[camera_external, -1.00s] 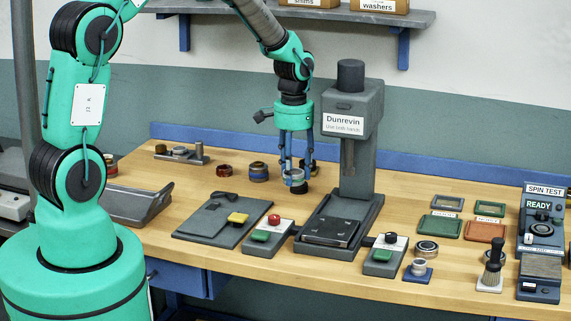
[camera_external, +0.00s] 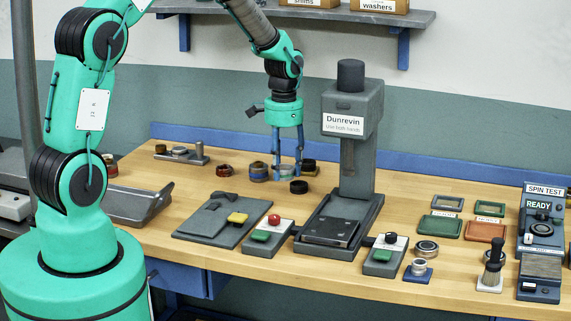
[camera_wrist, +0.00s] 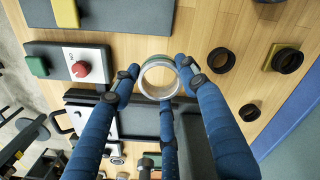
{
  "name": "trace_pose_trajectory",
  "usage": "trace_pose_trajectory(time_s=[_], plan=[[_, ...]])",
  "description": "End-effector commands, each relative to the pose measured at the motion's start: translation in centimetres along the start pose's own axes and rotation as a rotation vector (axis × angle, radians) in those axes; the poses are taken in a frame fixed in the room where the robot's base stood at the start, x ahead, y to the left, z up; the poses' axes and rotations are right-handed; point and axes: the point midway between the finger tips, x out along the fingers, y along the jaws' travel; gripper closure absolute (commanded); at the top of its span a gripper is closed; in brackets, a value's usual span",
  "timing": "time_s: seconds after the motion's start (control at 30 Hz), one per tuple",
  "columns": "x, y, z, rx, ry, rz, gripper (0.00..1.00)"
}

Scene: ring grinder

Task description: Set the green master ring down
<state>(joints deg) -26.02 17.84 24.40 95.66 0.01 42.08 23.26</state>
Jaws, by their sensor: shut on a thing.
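The green master ring (camera_wrist: 145,87), a silvery ring with a thin greenish edge, is held between the fingertips of my gripper (camera_wrist: 158,78) in the wrist view. In the external view my gripper (camera_external: 287,172) is left of the press, with the ring (camera_external: 289,172) pale and small between its fingers. The fingers are shut on the ring, and it appears to be just above the wooden table (camera_external: 210,205). I cannot tell whether it touches the table.
A black ring (camera_external: 299,187) lies just in front of my gripper, and a brass-and-black part (camera_external: 309,167) is to the right. The grey press (camera_external: 356,150) stands close on the right.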

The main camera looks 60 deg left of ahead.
Motion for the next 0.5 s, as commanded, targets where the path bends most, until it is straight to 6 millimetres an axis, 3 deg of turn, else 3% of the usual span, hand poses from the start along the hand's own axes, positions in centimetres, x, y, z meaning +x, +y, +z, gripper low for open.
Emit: trace_pose_trajectory(time_s=[0.5], plan=[[1.9, -11.2, 2.0, 0.505, 0.000, 0.000, 0.88]])
